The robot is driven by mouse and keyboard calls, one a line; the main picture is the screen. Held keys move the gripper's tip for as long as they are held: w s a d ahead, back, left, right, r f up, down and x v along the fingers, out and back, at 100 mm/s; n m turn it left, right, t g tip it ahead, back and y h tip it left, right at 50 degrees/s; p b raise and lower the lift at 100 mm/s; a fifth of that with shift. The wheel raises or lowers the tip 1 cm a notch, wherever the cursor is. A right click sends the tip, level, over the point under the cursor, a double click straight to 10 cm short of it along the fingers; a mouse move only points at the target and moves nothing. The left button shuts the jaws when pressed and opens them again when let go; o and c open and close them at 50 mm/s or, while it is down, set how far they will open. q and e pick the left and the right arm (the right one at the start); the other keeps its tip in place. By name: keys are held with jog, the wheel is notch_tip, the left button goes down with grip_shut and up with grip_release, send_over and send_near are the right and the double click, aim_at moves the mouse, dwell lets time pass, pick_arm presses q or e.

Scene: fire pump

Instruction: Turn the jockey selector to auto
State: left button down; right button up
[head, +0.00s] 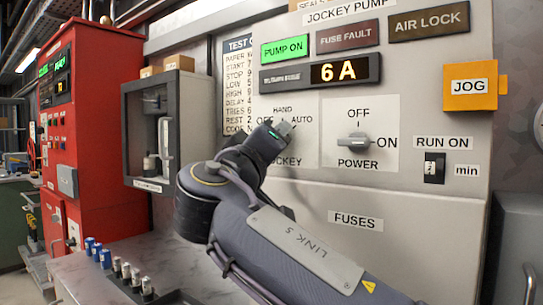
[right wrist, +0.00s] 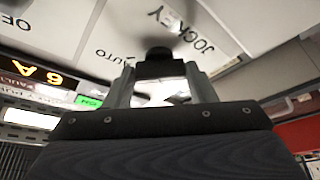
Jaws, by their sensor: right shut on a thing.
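The jockey selector sits on a white plate (head: 310,160) marked OFF, HAND and AUTO, with JOCKEY below. In the head view my right gripper (head: 284,129) is at the selector and hides its knob, so I cannot tell which mark it points to. In the right wrist view the dark selector knob (right wrist: 158,52) shows between the fingers of my right gripper (right wrist: 160,72), which is shut on it. The AUTO mark (head: 301,119) is just right of the gripper. My left gripper is out of view.
The power switch (head: 357,142) is close on the right, its handle towards ON. A green PUMP ON lamp (head: 284,49) and a display reading 6 A (head: 339,72) are above. An open-fronted grey box (head: 148,130) stands left. Fuses (head: 122,270) stand on the ledge below.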

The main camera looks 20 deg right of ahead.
jog(key=shift+f+m, duration=0.1)
jog(key=shift+m, duration=0.4)
jog(key=o, duration=1)
jog(key=shift+a, duration=0.1)
jog(key=b+v, duration=0.1)
jog(key=v, duration=0.6)
jog(key=shift+s+a+f, duration=0.15)
jog(key=shift+s+a, duration=0.05)
jog(key=shift+a, duration=0.05)
